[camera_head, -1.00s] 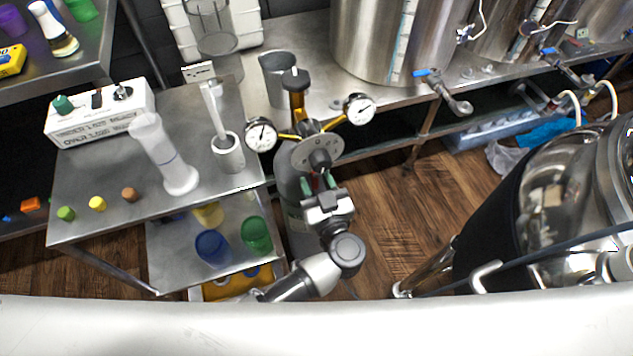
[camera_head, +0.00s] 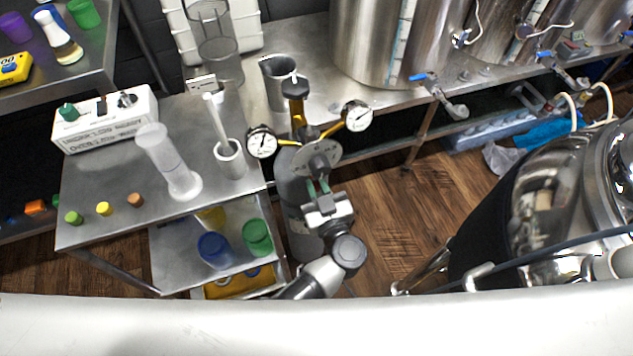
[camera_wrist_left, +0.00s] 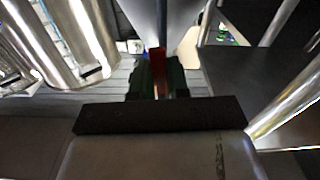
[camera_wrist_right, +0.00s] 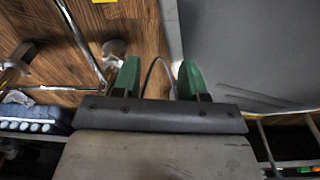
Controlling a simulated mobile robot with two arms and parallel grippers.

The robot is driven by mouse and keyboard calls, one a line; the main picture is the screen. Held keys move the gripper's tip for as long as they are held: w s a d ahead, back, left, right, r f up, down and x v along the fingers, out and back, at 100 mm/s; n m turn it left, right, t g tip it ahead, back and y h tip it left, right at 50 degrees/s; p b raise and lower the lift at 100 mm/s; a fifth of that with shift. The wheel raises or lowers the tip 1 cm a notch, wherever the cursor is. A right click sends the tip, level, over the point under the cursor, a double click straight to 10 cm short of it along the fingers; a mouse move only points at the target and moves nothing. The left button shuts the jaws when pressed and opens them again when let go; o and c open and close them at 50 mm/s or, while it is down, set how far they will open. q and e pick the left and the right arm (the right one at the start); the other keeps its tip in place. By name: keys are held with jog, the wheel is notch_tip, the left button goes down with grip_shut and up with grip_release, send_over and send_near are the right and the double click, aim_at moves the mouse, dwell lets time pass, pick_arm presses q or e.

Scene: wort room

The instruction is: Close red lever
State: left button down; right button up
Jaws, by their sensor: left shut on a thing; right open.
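The red lever (camera_wrist_left: 158,62) shows in the left wrist view as a narrow red piece between the green fingertips of my left gripper (camera_wrist_left: 157,78). The gripper is shut on it. In the head view my left gripper (camera_head: 319,190) is at the regulator with two round gauges, just below its grey round body (camera_head: 316,158). The lever is mostly hidden there by the gripper. My right gripper (camera_wrist_right: 153,78) is open and empty in the right wrist view, with a thin dark cable seen beyond its fingers. It is not in the head view.
A steel cart (camera_head: 105,195) with a cylinder, small coloured caps and a white box stands at the left. Steel kettles (camera_head: 365,40) with blue-handled valves stand at the back. A large shiny vessel (camera_head: 540,200) is at the right. Wooden floor (camera_head: 400,240) lies between.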

jog(key=shift+s+d+f, duration=0.1)
jog(key=shift+s+f, duration=0.05)
jog(key=shift+s, duration=0.35)
jog(key=shift+s+d+f, duration=0.1)
jog(key=shift+s, duration=0.35)
pick_arm(q)
jog(key=c, duration=1.1)
grip_release()
jog(key=shift+s, duration=0.15)
pick_arm(e)
jog(key=shift+r, duration=0.1)
